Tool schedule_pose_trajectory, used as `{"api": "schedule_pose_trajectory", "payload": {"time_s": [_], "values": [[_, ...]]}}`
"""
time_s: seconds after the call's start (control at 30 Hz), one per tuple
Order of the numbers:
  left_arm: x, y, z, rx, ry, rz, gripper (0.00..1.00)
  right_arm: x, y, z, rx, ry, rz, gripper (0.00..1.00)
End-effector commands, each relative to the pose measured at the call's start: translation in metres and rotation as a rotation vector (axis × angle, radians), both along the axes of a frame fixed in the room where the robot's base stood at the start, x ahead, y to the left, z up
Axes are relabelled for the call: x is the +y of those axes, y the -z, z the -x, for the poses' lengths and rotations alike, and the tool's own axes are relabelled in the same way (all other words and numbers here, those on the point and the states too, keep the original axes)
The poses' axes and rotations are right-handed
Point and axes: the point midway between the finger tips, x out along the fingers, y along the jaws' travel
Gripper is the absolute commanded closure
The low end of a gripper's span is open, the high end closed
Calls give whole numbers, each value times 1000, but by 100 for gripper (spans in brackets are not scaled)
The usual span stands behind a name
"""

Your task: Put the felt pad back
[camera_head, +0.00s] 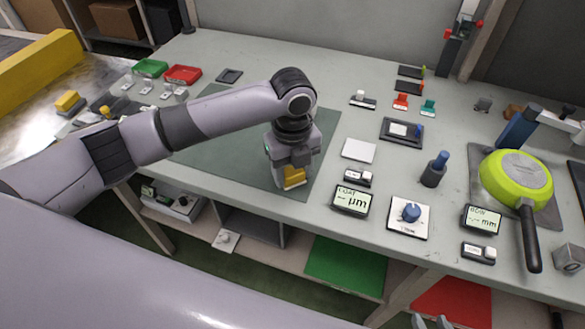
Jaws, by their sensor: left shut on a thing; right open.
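My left gripper (291,172) points down over the right part of the dark green mat (235,164). It is shut on a small yellow block (294,176), partly hidden by the gripper's body. I cannot tell for sure whether this block is the felt pad. I also cannot tell whether its underside touches the mat. My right gripper (432,321) shows only its fingertips at the bottom edge, in front of the bench; it is open and apart from the bench objects.
A green pan (516,178) lies at the right, its black handle toward the front edge. A µm display (351,199), a blue-knobbed white plate (409,216), a mm display (482,219) and a white square (358,149) stand right of the mat. Red (182,74) and green (150,67) trays stand back left.

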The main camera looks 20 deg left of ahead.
Motion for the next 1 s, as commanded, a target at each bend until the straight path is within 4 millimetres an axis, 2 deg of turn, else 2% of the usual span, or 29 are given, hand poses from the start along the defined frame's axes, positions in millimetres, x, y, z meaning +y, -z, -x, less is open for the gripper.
{"api": "schedule_pose_trajectory", "payload": {"time_s": [0.23, 0.27, 0.3, 0.33, 0.67, 0.87, 1.0], "values": [[0, 3, 0, 1, 0, 1, 71, 0, -1, 0, 0, 0, 0, 57], [0, 2, 0, 1, 1, 1, 37, 0, -1, 0, 0, 0, 0, 57], [0, 2, 0, 0, 1, 1, 24, 0, -1, 0, 0, 0, 0, 57], [0, 2, 0, 0, 1, 1, 21, 0, -1, 0, 0, 0, 0, 57], [0, -1, 0, -1, 1, 1, 21, 0, 0, 0, 0, 0, 0, 57], [-1, -30, -1, -4, 2, 3, 21, 0, -1, 0, 0, 0, 0, 57], [-1, -62, -1, -5, 0, 2, 21, 0, -2, 0, 0, 0, 0, 57]]}}
